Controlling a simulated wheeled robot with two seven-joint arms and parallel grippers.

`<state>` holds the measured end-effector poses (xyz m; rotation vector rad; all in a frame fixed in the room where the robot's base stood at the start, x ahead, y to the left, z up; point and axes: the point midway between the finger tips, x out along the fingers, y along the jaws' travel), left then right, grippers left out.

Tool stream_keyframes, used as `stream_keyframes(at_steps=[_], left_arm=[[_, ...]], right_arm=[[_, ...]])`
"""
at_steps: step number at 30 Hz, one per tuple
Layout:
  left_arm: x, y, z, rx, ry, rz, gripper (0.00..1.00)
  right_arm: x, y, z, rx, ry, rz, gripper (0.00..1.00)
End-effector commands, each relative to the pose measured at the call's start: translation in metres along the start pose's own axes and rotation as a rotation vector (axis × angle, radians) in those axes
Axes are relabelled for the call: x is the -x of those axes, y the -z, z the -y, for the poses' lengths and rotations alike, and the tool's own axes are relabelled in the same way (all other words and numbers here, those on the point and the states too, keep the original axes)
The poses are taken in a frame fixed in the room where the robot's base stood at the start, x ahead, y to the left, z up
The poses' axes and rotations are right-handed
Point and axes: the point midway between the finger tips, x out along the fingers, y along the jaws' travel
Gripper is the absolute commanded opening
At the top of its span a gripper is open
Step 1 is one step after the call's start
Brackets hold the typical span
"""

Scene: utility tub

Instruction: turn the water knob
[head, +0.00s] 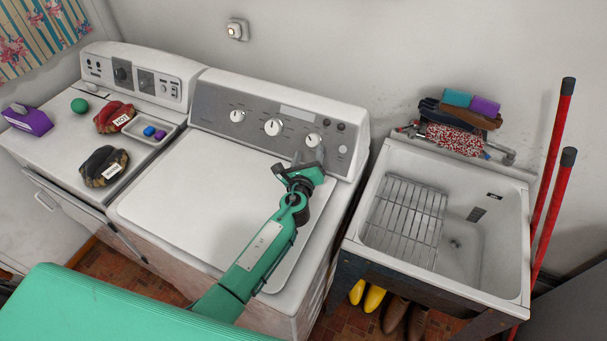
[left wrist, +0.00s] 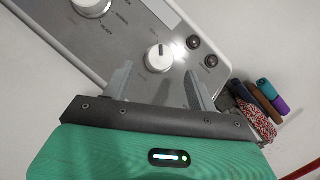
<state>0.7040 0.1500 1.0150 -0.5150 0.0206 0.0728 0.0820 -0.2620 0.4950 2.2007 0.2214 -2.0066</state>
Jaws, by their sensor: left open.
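The washer's grey control panel (head: 210,104) carries several white round knobs, including a left knob (head: 237,115), a larger middle knob (head: 273,127) and a right knob (head: 313,140). I cannot read which label belongs to the water knob. My left gripper (head: 308,160) is open just in front of the right knob. In the left wrist view this knob (left wrist: 158,58) appears between and just beyond the two grey fingertips (left wrist: 160,74), with no visible contact. Its pointer mark faces up in that view. My right gripper is not in view.
The washer lid (head: 200,190) is clear below my arm. A second machine at left holds a purple box (head: 28,119), a green ball (head: 79,105), mitts and a tray. A white tub (head: 480,230) with a wire rack (head: 405,220) stands at right, beside red poles (head: 552,170).

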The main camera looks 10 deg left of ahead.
Motion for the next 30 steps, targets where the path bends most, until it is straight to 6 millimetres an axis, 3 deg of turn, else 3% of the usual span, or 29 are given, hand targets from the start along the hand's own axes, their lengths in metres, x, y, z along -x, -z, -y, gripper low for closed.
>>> stream_keyframes(at_steps=[6,12,18,30], left_arm=[[0.045,0.002,-0.001,0.001,0.0,-0.001,0.58],[0.074,0.002,-0.001,0.0,0.001,-0.001,0.58],[0.086,0.001,0.0,0.001,0.0,-0.001,0.58],[0.087,0.0,0.0,0.001,0.0,0.0,0.58]], right_arm=[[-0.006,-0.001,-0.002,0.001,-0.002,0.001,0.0],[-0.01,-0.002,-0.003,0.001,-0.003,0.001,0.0],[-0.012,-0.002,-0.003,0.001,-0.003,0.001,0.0],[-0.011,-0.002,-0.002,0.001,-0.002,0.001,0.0]])
